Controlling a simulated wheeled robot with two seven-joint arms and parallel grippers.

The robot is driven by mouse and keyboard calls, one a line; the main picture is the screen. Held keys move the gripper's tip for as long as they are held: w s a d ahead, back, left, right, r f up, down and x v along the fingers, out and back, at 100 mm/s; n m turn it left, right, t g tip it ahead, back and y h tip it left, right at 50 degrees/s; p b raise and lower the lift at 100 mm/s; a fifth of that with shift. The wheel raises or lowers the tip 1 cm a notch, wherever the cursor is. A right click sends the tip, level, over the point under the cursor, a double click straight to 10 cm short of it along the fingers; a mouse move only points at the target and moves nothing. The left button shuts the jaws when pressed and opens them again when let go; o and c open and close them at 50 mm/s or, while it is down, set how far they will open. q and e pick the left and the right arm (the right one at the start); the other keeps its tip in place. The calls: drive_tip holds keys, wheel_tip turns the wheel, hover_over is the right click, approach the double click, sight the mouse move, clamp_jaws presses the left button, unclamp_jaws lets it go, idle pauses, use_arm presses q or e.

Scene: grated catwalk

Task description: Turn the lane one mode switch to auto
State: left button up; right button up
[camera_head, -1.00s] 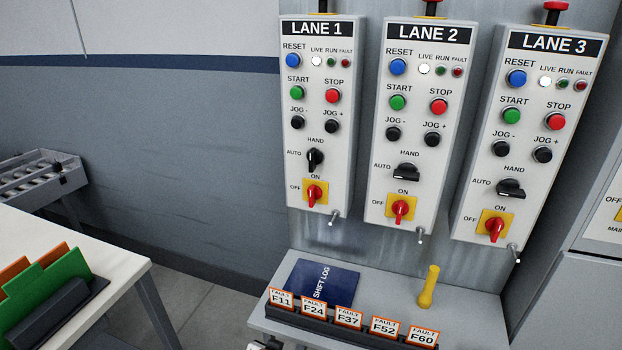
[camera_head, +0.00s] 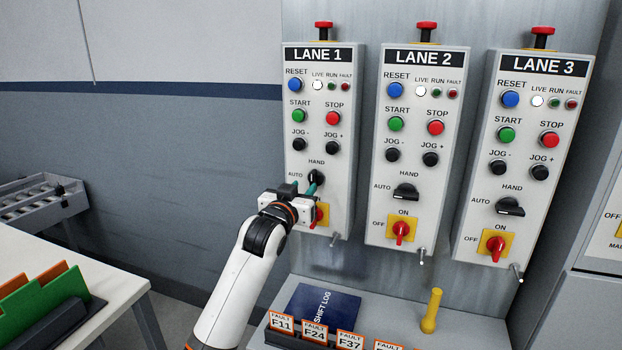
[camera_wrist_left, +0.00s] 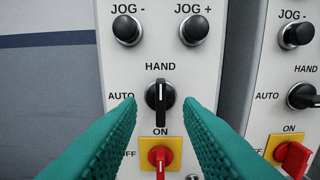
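The lane one panel (camera_head: 343,90) is the leftmost of three. Its mode switch (camera_head: 317,176) is a black knob, partly hidden by my gripper in the head view. In the left wrist view the knob (camera_wrist_left: 160,97) stands upright with its white line at HAND; the AUTO label is to its left. My left gripper (camera_head: 309,187) is in front of the switch. In the left wrist view its two teal fingers (camera_wrist_left: 160,105) are apart, one on each side of the knob's lower part, with visible gaps. My right gripper is not in view.
A red switch on a yellow plate (camera_wrist_left: 175,146) sits just below the knob. JOG buttons (camera_wrist_left: 127,29) are above. The lane two panel (camera_head: 455,100) stands close on the right. Below is a shelf with a shift log (camera_head: 322,306) and fault cards (camera_head: 281,322).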

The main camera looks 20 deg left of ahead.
sight(311, 179)
use_arm(q)
drive_tip(key=shift+w+d+p, duration=0.15)
drive_tip(key=shift+w+p, duration=0.2)
drive_tip(key=shift+w, duration=2.85)
drive_tip(key=shift+c, duration=0.2)
clamp_jaws()
